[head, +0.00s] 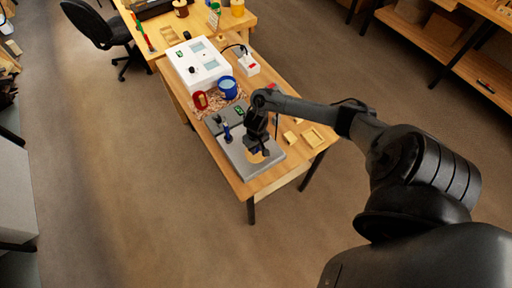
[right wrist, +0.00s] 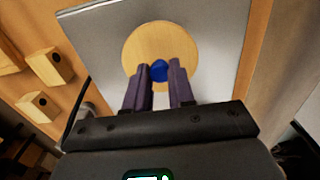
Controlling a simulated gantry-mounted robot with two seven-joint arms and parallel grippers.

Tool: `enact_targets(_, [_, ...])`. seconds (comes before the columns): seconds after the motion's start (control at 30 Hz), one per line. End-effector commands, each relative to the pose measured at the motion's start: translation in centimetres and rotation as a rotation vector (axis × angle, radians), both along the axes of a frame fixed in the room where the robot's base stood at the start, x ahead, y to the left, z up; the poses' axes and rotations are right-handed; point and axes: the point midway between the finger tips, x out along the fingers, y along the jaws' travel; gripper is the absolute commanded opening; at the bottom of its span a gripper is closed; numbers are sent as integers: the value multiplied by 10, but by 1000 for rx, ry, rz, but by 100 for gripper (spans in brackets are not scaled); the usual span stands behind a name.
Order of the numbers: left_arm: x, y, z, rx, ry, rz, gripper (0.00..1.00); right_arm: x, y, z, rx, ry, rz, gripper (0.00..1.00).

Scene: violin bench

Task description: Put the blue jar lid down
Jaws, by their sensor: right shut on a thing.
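My right gripper (head: 256,148) is over the grey plate (head: 237,158) near the front of the wooden bench. In the right wrist view, its two fingers (right wrist: 160,78) are shut on the blue jar lid (right wrist: 159,71). The lid is seen against a round wooden disc (right wrist: 137,45) on the plate; I cannot tell whether it touches the disc. In the head view the gripper hides most of the lid, and part of the disc (head: 271,153) shows beside the fingers. My left gripper is not in view.
A blue jar (head: 228,90) and a red object (head: 200,100) stand by the white box (head: 194,63) farther back. A small upright blue item (head: 227,132) is left of the gripper. A wooden tray (head: 321,141) and small wooden blocks (right wrist: 39,106) lie to one side of the plate.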

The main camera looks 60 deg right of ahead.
Motion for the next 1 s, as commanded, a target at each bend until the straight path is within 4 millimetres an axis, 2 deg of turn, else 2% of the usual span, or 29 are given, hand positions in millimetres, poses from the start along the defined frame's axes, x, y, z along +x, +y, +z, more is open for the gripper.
enact_targets(0.03, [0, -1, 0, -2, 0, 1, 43, 0, 0, -2, 0, 1, -1, 0])
enact_targets(0.07, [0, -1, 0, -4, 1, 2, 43, 0, 0, -1, 0, 0, 0, 28])
enact_targets(0.2, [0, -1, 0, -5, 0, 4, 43, 0, 0, -1, 0, 0, 0, 49])
enact_targets(0.57, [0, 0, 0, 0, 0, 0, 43, 0, 0, 2, 0, 0, 0, 49])
enact_targets(0.77, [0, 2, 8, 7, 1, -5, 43, 1, -1, 26, -1, -3, 0, 49])
enact_targets(1.0, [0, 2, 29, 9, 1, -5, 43, 1, 0, 73, -1, -3, 2, 49])
